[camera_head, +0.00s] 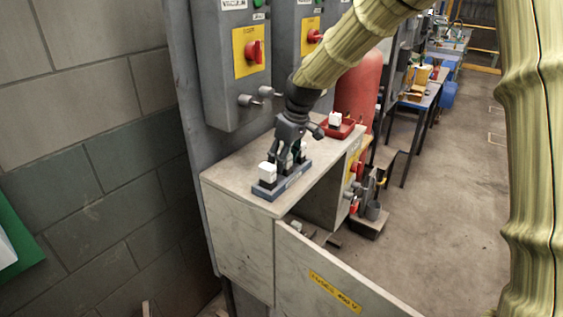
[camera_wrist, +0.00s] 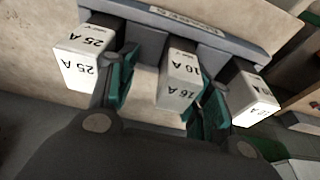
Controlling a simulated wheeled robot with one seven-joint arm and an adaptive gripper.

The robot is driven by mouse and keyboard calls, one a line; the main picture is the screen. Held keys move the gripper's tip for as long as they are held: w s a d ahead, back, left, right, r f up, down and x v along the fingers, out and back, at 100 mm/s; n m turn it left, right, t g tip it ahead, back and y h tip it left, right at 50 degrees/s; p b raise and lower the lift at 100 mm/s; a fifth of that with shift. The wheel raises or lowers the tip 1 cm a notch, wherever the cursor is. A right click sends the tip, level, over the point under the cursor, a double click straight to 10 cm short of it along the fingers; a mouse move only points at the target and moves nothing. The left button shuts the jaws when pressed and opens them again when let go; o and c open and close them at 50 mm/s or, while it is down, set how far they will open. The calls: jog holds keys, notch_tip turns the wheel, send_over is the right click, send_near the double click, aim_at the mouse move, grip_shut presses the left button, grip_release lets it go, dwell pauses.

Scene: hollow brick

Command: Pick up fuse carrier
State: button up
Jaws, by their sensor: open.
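Several white fuse carriers with dark bases stand in a row on a blue-grey rack (camera_head: 283,187) on top of the cabinet. In the wrist view the left carrier (camera_wrist: 82,62) reads 25 A, the middle carrier (camera_wrist: 178,82) reads 16 A, and the right carrier (camera_wrist: 254,101) has small, hard-to-read print. My gripper (camera_head: 285,163) points down over the rack. In the wrist view my gripper (camera_wrist: 166,98) is open, with one teal-padded finger on each side of the 16 A carrier. Contact with it cannot be told. In the head view my fingers partly hide the middle carrier.
A red tray (camera_head: 338,130) with a white block sits behind the rack. Grey electrical boxes (camera_head: 232,75) with red switches rise at the back. A cabinet door (camera_head: 325,275) stands open in front. The cabinet top (camera_head: 225,180) left of the rack is bare.

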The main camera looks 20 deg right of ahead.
aim_at(287, 159)
jog(key=shift+s, duration=0.4)
jog(key=s, duration=0.1)
jog(key=s+r, duration=0.1)
jog(key=shift+s+r, duration=0.3)
jog(key=shift+w+f, duration=0.8)
jog(key=shift+w, duration=0.2)
jog(key=c, duration=0.6)
jog(key=shift+w+a+f, duration=0.1)
jog(key=shift+w, duration=0.2)
jog(key=c, duration=0.4)
jog(key=shift+s, duration=0.2)
grip_shut()
jog(key=shift+s+r, duration=0.35)
jog(key=shift+w+f, duration=0.2)
jog(key=shift+w, duration=0.05)
jog(key=shift+s+r, duration=0.1)
jog(key=shift+r, duration=0.05)
